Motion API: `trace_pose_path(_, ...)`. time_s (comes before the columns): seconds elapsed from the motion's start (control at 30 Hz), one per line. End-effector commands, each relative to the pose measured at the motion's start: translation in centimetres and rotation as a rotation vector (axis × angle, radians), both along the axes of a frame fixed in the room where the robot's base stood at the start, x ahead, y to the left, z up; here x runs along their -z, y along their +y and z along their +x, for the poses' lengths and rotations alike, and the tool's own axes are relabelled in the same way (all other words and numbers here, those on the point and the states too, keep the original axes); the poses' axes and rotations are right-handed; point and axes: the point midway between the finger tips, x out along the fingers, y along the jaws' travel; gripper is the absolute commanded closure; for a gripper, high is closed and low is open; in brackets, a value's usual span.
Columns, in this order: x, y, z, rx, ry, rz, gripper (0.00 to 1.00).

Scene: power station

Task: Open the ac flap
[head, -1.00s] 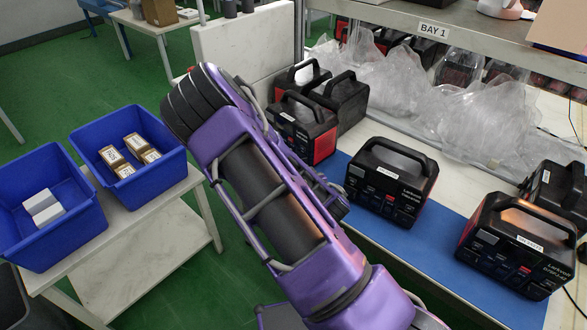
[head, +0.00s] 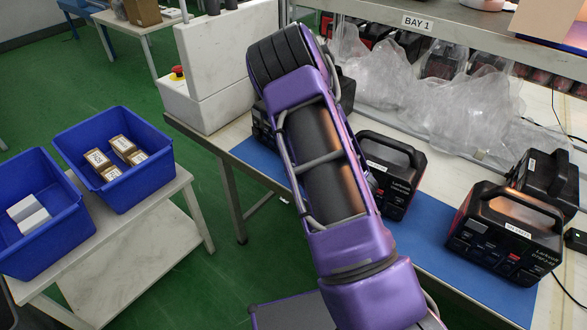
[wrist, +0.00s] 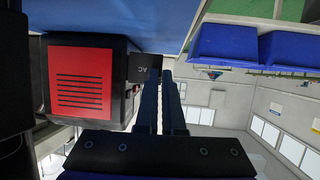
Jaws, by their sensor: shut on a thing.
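A black power station (wrist: 93,82) with a red slotted side panel fills the left of the wrist view. A dark flap marked AC (wrist: 143,67) stands out from its right side. My gripper (wrist: 161,76) has its two fingers close together at the flap's outer edge, shut on it; the fingertips partly cover the flap. In the head view my purple arm hides the gripper. A power station (head: 392,174) stands just right of my arm, its left part hidden. I cannot tell for sure which station the wrist view shows.
More power stations stand on the blue mat (head: 465,262) at right (head: 510,232) and behind my arm. Clear plastic bags (head: 450,115) lie behind. Blue bins (head: 118,160) rest on a side table at left. Green floor is free between the tables.

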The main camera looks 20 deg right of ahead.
Motion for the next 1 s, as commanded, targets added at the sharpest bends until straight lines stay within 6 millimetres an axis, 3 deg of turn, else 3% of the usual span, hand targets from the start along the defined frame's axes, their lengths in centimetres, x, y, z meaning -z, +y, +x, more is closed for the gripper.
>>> trace_pose_path(0.2,0.0,-0.2,0.1,0.004,-0.001,-0.002,1.00)
trace_pose_path(0.3,0.0,-0.2,0.1,0.004,-0.001,-0.002,0.77)
trace_pose_path(0.4,0.0,-0.1,0.1,0.003,-0.001,-0.002,0.64)
trace_pose_path(0.77,-0.2,-0.4,-0.4,0.004,0.001,-0.001,0.64)
trace_pose_path(1.0,-2.0,-2.4,-3.9,0.009,0.000,-0.001,0.64)
